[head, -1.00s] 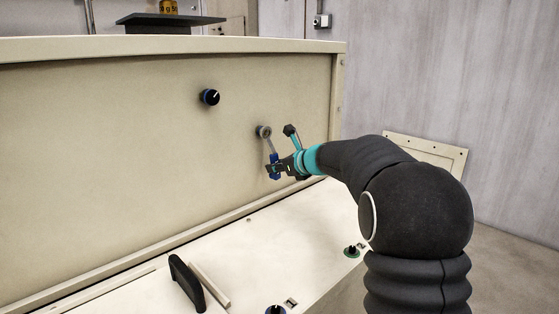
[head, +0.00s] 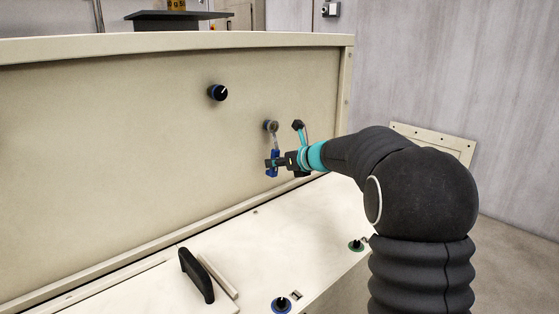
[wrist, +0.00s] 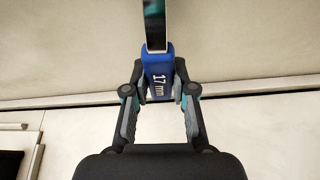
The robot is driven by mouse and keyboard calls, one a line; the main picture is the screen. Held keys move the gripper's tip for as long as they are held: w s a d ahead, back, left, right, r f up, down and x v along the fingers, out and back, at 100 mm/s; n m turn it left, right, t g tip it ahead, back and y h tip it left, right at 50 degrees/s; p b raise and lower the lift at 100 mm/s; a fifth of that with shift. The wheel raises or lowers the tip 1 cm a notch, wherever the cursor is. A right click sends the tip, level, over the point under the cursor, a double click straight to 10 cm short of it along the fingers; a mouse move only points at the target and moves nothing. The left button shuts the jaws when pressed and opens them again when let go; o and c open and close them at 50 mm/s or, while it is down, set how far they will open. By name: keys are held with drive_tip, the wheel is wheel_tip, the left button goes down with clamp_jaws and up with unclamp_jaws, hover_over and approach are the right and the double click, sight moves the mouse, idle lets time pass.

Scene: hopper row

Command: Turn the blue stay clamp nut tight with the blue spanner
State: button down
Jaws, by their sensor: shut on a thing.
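The blue spanner hangs nearly upright against the cream panel, its blue handle (head: 272,170) low and its grey ring end (head: 270,126) at the top. The ring end sits at a round fitting on the panel; the nut itself is too small or covered to make out. My gripper (head: 277,163) is shut on the blue handle from the right. In the wrist view, both fingers of my gripper (wrist: 160,92) press the sides of the handle (wrist: 160,80), marked 17 mm. The shank runs out of the top of that view.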

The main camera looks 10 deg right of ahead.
drive_tip(key=shift+s+a+r+m+y, duration=0.15)
drive_tip(key=shift+a+r+m, duration=0.1)
drive_tip(key=shift+a, duration=0.1)
drive_tip(key=shift+s+a+r+m+y, duration=0.1)
drive_tip(key=shift+s+a+m+y, duration=0.05)
drive_tip(key=shift+a+m, duration=0.15)
drive_tip(key=shift+s+a+r+m+g+y, duration=0.25)
drive_tip(key=shift+s+a+r+m+y, duration=0.1)
drive_tip(key=shift+a+m, duration=0.2)
drive_tip(key=shift+s+a+r+m+g+y, duration=0.25)
drive_tip(key=shift+s+a+m+y, duration=0.1)
drive_tip(key=shift+a+m, duration=0.15)
drive_tip(key=shift+s+d+f, duration=0.1)
drive_tip(key=shift+s+d+f, duration=0.15)
drive_tip(key=shift+s+d, duration=0.2)
drive_tip(key=shift+s, duration=0.05)
drive_tip(key=shift+s+d, duration=0.5)
drive_tip(key=shift+s, duration=0.25)
drive_tip(key=shift+s+d, duration=0.45)
drive_tip(key=shift+s, duration=0.25)
drive_tip(key=shift+s+d, duration=0.5)
drive_tip(key=shift+s, duration=0.25)
